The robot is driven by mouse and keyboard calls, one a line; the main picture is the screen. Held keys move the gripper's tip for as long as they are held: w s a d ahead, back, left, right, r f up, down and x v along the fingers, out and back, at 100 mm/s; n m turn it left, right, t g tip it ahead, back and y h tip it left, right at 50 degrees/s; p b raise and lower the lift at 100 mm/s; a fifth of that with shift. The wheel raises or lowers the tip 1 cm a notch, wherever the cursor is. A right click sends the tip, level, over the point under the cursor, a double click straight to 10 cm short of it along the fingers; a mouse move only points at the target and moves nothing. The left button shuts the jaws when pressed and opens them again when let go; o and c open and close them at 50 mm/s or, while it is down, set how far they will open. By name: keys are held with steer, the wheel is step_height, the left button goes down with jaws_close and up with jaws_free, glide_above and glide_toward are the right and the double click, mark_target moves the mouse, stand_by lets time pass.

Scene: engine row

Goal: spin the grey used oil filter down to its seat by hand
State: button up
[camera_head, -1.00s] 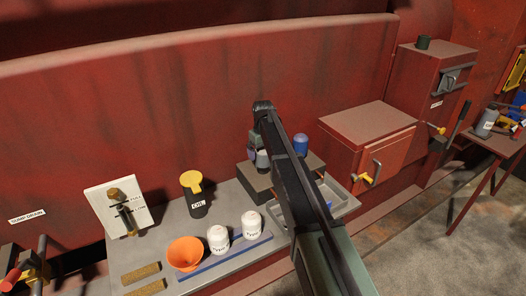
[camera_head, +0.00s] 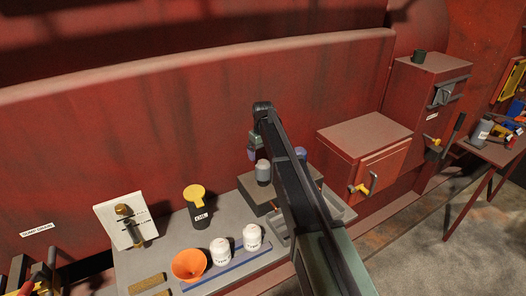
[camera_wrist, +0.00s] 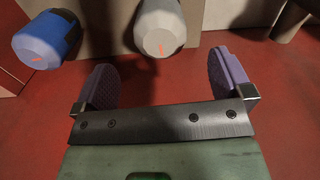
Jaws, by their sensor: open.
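The grey used oil filter (camera_head: 263,171) stands upright on a dark block on the bench in the head view. It also shows at the top of the wrist view (camera_wrist: 160,27), with an orange mark on its end. My gripper (camera_wrist: 166,82) is open and empty, its two purple pads set apart. The filter lies beyond the pads, roughly in line with the gap, and neither pad touches it. In the head view my gripper (camera_head: 252,147) is above and slightly left of the filter, partly hidden by my arm. The filter's seat is hidden.
A blue filter (camera_wrist: 45,38) stands close beside the grey one, mostly behind my arm in the head view (camera_head: 300,153). White filters (camera_head: 252,238), an orange funnel (camera_head: 188,265) and a yellow-topped can (camera_head: 195,207) stand to the left. A red cabinet (camera_head: 365,150) is at right.

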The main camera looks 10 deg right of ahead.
mark_target(263, 162)
step_height(263, 162, down, 8)
steer(key=b, duration=0.6)
steer(key=shift+r, duration=0.15)
steer(key=c, duration=1.2)
steer(key=shift+o, duration=0.2)
steer(key=m, duration=1.7)
